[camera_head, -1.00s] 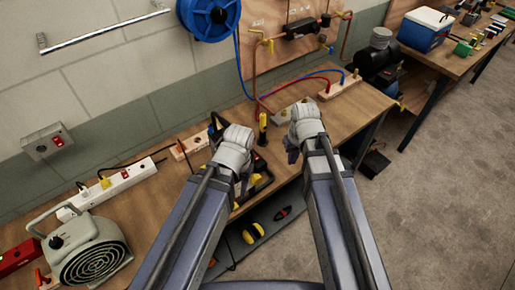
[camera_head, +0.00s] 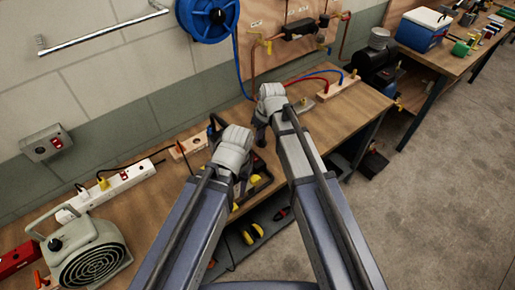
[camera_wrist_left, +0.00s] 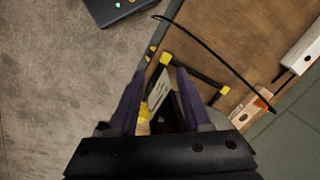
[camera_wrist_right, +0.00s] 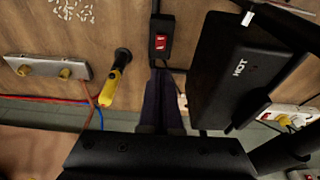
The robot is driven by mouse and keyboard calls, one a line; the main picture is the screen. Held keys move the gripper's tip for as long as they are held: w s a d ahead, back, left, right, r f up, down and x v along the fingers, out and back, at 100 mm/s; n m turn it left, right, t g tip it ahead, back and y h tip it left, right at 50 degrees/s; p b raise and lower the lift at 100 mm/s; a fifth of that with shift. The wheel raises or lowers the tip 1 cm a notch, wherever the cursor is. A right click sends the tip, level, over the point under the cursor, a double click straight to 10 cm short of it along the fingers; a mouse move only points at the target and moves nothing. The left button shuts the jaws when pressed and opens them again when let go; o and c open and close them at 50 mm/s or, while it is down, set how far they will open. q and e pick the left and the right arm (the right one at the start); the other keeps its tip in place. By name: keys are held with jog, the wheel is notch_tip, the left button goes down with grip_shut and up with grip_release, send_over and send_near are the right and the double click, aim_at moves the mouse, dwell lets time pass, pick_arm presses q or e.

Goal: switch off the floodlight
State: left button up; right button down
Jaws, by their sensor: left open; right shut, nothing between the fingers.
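The floodlight (camera_wrist_right: 232,75) shows in the right wrist view as a large black housing marked HST. In the head view my arms mostly hide it; its black frame with yellow corners shows in the left wrist view (camera_wrist_left: 196,76). A black switch box with a red rocker (camera_wrist_right: 161,42) sits on a cable left of the housing. My right gripper (camera_wrist_right: 166,76) is shut and empty, its tips just below the switch box in that view; contact cannot be told. My left gripper (camera_wrist_left: 156,78) is open, with part of the floodlight between and beneath its fingers.
A yellow-handled tool (camera_wrist_right: 114,82) lies left of the switch, near a metal plate with brass fittings (camera_wrist_right: 48,68). A power strip (camera_head: 112,186) and a fan heater (camera_head: 90,250) stand on the bench at left. Red and blue hoses run behind.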

aim_at(257, 159)
jog(key=b+x, duration=1.2)
jog(key=shift+s+d+f, duration=0.35)
jog(key=shift+f, duration=0.05)
jog(key=shift+s+f+b, duration=0.1)
jog(key=shift+f+b, duration=0.5)
jog(key=shift+b, duration=0.15)
jog(key=shift+d+f, duration=0.1)
jog(key=shift+f, duration=0.15)
jog(key=shift+s, duration=0.1)
jog(key=shift+r, duration=0.1)
jog(key=shift+w+a+r, duration=0.25)
jog(key=shift+w+a, duration=0.2)
jog(key=shift+w, duration=0.15)
jog(key=shift+r, duration=0.1)
